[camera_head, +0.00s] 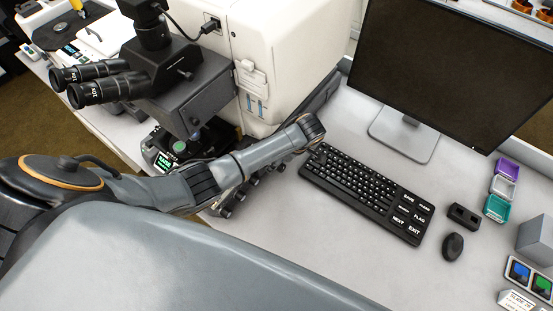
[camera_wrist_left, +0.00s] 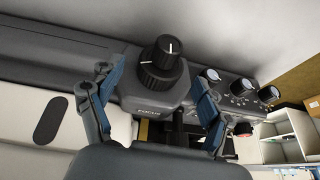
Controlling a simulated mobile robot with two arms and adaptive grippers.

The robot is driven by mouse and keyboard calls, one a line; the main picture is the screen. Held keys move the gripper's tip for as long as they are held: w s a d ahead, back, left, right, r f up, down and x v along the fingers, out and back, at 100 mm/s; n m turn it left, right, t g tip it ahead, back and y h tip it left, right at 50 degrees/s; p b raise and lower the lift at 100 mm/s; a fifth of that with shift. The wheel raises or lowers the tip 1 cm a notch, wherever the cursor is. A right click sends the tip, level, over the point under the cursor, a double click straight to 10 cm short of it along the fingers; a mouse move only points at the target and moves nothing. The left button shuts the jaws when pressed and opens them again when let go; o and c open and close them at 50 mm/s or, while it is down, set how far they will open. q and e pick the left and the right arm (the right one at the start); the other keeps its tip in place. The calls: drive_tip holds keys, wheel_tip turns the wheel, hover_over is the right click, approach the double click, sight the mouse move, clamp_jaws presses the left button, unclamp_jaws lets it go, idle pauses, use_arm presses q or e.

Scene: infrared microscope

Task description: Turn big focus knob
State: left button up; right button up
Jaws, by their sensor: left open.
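The big focus knob (camera_wrist_left: 155,80) is a black ribbed dial with a smaller black knob (camera_wrist_left: 168,54) stacked on it, marked by a white line. It sits on a dark grey panel labelled FOCUS in the left wrist view. My left gripper (camera_wrist_left: 154,76) is open, with one blue-grey finger on each side of the knob. A gap shows between each finger and the knob; I cannot tell the depth. In the head view my left arm reaches across the front of the microscope (camera_head: 285,65) and hides the focus knob and the gripper fingers. My right gripper is in neither view.
Smaller knobs (camera_wrist_left: 209,76) sit right of the focus knob on the panel. A keyboard (camera_head: 365,190), a mouse (camera_head: 452,246) and a monitor (camera_head: 450,65) stand right of my arm. The eyepieces (camera_head: 95,90) jut out at upper left. The tabletop before the keyboard is clear.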

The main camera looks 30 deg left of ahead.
use_arm(q)
drive_tip(key=shift+a+f, duration=0.35)
drive_tip(key=shift+f, duration=0.2)
drive_tip(key=shift+s+a+f, duration=0.1)
drive_tip(key=shift+f, duration=0.2)
drive_tip(key=shift+a+f, duration=0.1)
drive_tip(key=shift+f, duration=0.25)
drive_tip(key=shift+c, duration=0.7)
drive_tip(key=c, duration=1)
drive_tip(key=shift+w+f+g+b, duration=0.15)
drive_tip(key=shift+w+g+b, duration=0.05)
drive_tip(key=shift+g+b, duration=0.45)
drive_tip(key=g+b, duration=0.1)
drive_tip(key=b, duration=0.1)
drive_tip(key=m+g+b, duration=0.1)
drive_tip(key=b, duration=0.1)
drive_tip(key=shift+w+f+g+y+b, duration=0.2)
drive_tip(key=shift+g+y+b, duration=0.1)
drive_tip(key=shift+g+b, duration=0.05)
drive_tip(key=shift+r, duration=0.25)
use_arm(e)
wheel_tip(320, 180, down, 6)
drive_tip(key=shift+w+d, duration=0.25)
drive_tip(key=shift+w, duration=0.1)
use_arm(q)
drive_tip(key=o, duration=1.1)
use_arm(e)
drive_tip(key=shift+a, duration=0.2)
